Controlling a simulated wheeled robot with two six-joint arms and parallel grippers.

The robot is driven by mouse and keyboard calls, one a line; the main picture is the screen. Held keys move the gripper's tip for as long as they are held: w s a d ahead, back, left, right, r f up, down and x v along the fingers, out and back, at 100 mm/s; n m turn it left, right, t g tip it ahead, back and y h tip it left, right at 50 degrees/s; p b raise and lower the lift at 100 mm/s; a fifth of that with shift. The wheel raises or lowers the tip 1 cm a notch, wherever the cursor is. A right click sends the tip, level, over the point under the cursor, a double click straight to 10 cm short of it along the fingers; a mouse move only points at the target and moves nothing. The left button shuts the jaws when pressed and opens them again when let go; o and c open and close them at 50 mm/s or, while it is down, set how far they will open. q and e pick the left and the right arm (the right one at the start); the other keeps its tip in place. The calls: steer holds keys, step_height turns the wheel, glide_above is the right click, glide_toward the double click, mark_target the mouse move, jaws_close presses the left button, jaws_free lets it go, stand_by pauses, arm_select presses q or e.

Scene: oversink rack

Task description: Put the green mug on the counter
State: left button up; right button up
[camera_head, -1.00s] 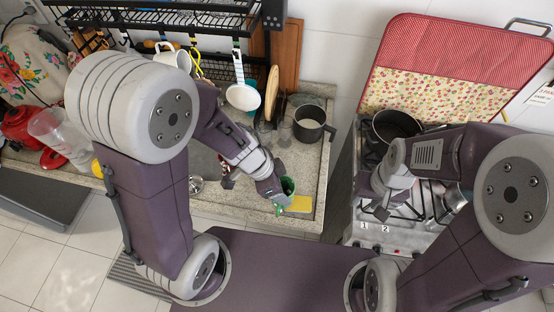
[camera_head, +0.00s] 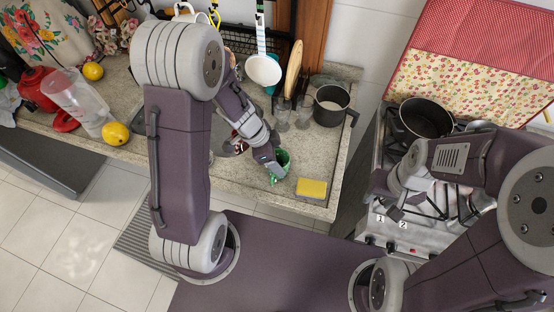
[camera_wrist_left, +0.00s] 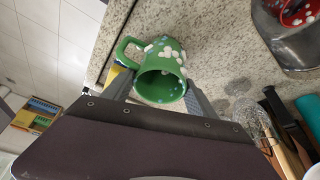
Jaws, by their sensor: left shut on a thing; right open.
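The green mug (camera_head: 283,158) has pale dots, and my left gripper (camera_head: 272,169) is shut on it. In the left wrist view the mug (camera_wrist_left: 178,57) sits between the two fingers, its open mouth facing the camera and its handle to the left. The speckled stone counter (camera_head: 328,153) lies behind and below the mug. I cannot tell whether the mug touches it. My left gripper partly hides the mug in the head view. My right gripper (camera_head: 385,200) is open and empty over the stove's front left.
A yellow sponge (camera_head: 311,188) lies on the counter's front right corner. A grey pot (camera_head: 332,104) and clear glasses (camera_head: 282,117) stand behind. A red dotted mug (camera_wrist_left: 298,10) is in the sink. A black pan (camera_head: 427,117) sits on the stove. Counter between sponge and pot is clear.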

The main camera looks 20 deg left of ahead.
arm_select(q)
steer(key=shift+s, duration=0.1)
steer(key=o, duration=1.6)
steer(key=shift+d, duration=0.1)
steer(key=shift+o, duration=0.2)
